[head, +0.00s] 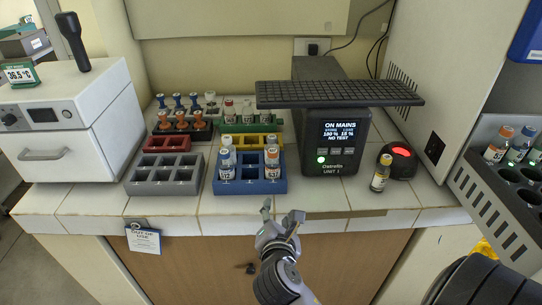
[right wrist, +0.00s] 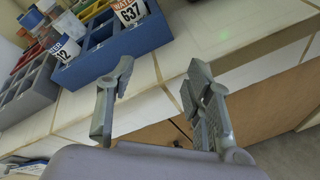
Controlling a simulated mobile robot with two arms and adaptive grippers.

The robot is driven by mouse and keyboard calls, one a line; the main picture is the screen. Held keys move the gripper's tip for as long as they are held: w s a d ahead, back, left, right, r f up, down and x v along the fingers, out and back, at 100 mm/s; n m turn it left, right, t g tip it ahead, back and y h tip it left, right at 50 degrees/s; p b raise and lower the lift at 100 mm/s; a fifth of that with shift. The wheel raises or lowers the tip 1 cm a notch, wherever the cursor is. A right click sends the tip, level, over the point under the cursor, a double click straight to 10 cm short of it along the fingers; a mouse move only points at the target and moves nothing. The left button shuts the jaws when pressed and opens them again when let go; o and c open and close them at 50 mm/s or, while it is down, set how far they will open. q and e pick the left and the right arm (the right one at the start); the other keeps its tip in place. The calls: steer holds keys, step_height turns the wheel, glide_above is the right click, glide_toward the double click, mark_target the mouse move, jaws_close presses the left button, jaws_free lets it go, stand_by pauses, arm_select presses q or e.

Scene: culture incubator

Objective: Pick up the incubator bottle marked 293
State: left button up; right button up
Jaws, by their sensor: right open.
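No label that I can read says 293. My right gripper (head: 282,212) is open and empty, in front of the counter edge, apart from the blue rack. My left gripper is not seen.
A yellow-capped bottle (head: 381,173) stands by a black device with a red light (head: 400,158). A dark power unit (head: 338,150) stands behind. Grey (head: 165,187), red (head: 168,144) and yellow (head: 262,139) racks sit further left and back. The counter front strip is clear.

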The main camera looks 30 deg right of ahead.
steer(key=w+r+n+t+h, duration=0.3)
steer(key=r+n, duration=0.4)
steer(key=r, duration=0.2)
glide_toward(272, 140)
steer(key=x, duration=0.6)
steer(key=shift+s+p, duration=0.1)
steer(key=shift+p, duration=0.3)
steer(key=x, duration=0.5)
steer(key=shift+w+d, duration=0.15)
steer(key=shift+w, duration=0.25)
steer(key=shift+s, duration=0.1)
steer(key=shift+c, duration=0.4)
jaws_close()
